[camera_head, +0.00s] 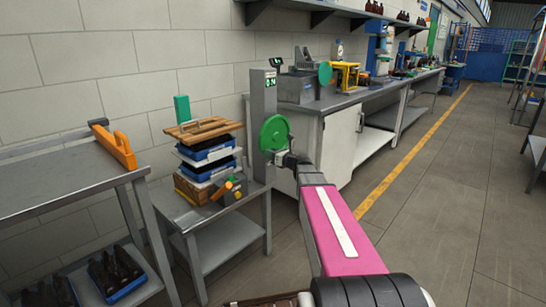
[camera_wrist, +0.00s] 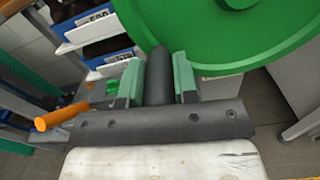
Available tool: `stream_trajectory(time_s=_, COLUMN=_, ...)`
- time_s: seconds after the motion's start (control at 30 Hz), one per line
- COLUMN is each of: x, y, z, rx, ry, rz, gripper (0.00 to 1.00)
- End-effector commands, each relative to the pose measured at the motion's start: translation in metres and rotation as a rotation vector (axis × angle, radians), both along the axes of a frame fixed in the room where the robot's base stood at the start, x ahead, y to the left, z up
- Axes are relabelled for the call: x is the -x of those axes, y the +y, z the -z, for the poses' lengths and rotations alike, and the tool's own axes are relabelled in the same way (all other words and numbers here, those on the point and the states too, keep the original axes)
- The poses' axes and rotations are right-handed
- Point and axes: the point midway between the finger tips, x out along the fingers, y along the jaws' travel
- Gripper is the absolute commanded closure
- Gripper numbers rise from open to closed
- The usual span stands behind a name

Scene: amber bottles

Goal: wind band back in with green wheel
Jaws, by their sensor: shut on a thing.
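The green wheel (camera_head: 274,133) is mounted upright on a grey post (camera_head: 263,100) with a small lit display (camera_head: 270,80). In the wrist view the wheel (camera_wrist: 225,35) fills the upper right. My gripper (camera_head: 287,158) is at the wheel's lower right edge in the head view. In the wrist view my gripper (camera_wrist: 158,80) has its two green-grey pads on either side of a dark round handle (camera_wrist: 159,72), closed on it. The handle stands by the wheel's rim. I cannot make out the band for certain in either view.
A small table (camera_head: 215,212) beside the post holds stacked blue and white trays (camera_head: 208,160), a wooden lid (camera_head: 200,128) and an orange-handled item (camera_head: 230,185). A metal table (camera_head: 60,185) with an orange bracket (camera_head: 113,145) stands left. Floor at right is clear.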

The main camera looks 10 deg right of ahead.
Motion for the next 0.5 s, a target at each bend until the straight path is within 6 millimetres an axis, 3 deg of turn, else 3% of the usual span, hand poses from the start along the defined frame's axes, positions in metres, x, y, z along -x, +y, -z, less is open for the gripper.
stream_trajectory(time_s=0.5, x=0.007, y=0.009, z=-0.045, rx=-0.386, ry=0.279, rz=-0.001, gripper=1.00)
